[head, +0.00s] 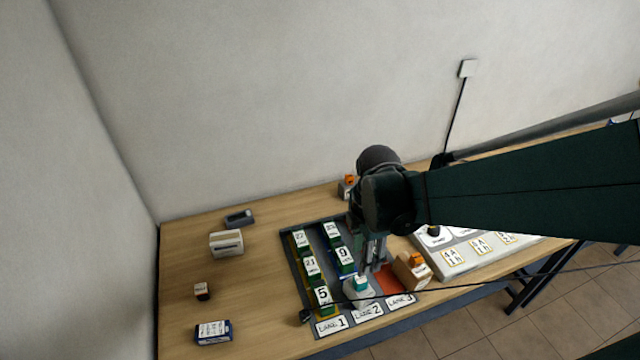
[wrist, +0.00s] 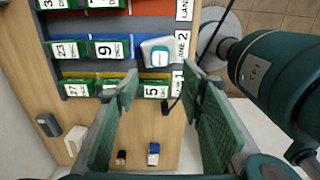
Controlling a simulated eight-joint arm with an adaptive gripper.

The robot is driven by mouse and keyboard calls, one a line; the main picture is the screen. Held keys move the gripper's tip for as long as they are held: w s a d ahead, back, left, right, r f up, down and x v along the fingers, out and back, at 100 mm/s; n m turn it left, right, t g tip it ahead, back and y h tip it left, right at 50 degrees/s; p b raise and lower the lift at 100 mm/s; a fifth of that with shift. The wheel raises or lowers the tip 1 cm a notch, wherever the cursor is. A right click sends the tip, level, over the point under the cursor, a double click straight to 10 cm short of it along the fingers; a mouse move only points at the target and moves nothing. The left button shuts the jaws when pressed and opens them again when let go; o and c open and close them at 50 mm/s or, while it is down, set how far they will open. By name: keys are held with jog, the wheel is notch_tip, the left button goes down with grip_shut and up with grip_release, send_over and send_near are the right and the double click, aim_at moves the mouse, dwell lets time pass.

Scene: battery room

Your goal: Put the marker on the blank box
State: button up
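A pale piece with a teal top (head: 361,284), which looks like the marker, is at the front end of lane 2; it also shows in the wrist view (wrist: 158,57). What lies under it is hidden, so I cannot tell whether it sits on the blank box. My gripper (head: 372,264) is above and just behind it. In the wrist view the two green fingers of my gripper (wrist: 160,85) are wide apart, with nothing held between them. Green boxes numbered 9 (head: 342,254) and 5 (head: 323,296) stand nearby in the lanes.
The lane tray (head: 290,262) is labelled by lane along its front. A tan block with an orange top (head: 411,268) stands at right, near a grey panel (head: 470,262). A blue box (head: 213,332), a small dark box (head: 202,291) and a cream device (head: 226,244) are at left.

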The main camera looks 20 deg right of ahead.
jog(key=shift+a+r, duration=0.1)
jog(key=shift+r, duration=0.1)
dwell(0.6)
jog(key=a+r+m+t, duration=0.3)
jog(key=r+m, duration=0.4)
jog(key=m, duration=0.2)
jog(key=s+a+r+m+t, duration=0.1)
jog(key=a+r+m+t, duration=0.3)
jog(key=r+m, duration=0.3)
jog(key=shift+s+a+r+m, duration=0.25)
jog(key=shift+r+m, duration=0.15)
jog(key=shift+m, duration=0.6)
